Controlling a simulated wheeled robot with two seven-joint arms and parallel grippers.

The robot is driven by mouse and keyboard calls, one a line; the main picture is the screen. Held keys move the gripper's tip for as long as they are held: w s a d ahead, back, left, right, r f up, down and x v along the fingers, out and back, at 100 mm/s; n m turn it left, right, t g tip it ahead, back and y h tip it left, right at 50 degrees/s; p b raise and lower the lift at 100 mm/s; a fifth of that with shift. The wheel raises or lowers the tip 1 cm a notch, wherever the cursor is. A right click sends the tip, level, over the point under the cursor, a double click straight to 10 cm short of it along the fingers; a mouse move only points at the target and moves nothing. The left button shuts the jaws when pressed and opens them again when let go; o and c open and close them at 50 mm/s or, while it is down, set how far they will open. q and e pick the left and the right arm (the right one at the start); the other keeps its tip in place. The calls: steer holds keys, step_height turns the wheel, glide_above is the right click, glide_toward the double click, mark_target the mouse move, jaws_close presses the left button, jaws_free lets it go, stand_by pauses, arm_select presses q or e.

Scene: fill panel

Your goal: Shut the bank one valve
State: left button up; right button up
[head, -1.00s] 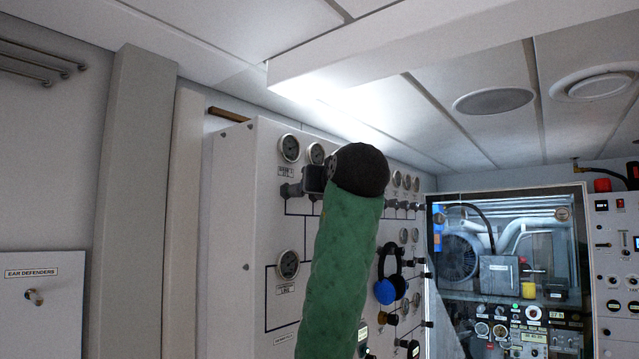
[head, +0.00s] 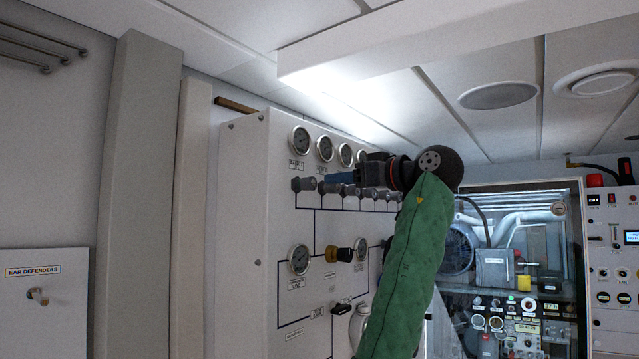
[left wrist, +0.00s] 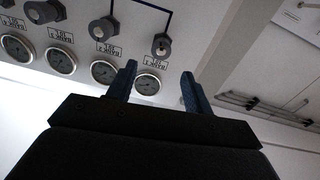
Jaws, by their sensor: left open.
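The bank one valve (head: 303,184) is a small grey knob at the left end of a row on the white panel, below the leftmost gauge. In the left wrist view, which is upside down, the end valve (left wrist: 161,45) shows between and beyond my fingertips. Its label is too small to read surely. My left gripper (head: 328,184) has blue fingers pointing left along the row, just right of that valve. In the left wrist view its fingers (left wrist: 158,72) are apart with nothing between them. Contact with any knob cannot be told. My right gripper is not in view.
Several similar grey valves (head: 367,193) continue the row to the right, close to my gripper. Gauges (head: 325,149) sit above them. A black and brass knob (head: 339,254) and a lower gauge (head: 299,260) are below.

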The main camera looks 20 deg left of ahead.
mark_target(313, 183)
arm_select(q)
steer(key=p+x, duration=0.4)
steer(key=x, duration=0.3)
steer(key=shift+r+p, duration=0.1)
steer(key=shift+p, duration=0.25)
steer(key=shift+w+a, duration=0.15)
steer(key=shift+a, duration=0.3)
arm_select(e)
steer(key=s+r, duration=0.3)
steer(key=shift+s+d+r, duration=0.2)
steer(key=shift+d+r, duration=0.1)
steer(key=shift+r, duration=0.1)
arm_select(q)
steer(key=shift+c, duration=0.4)
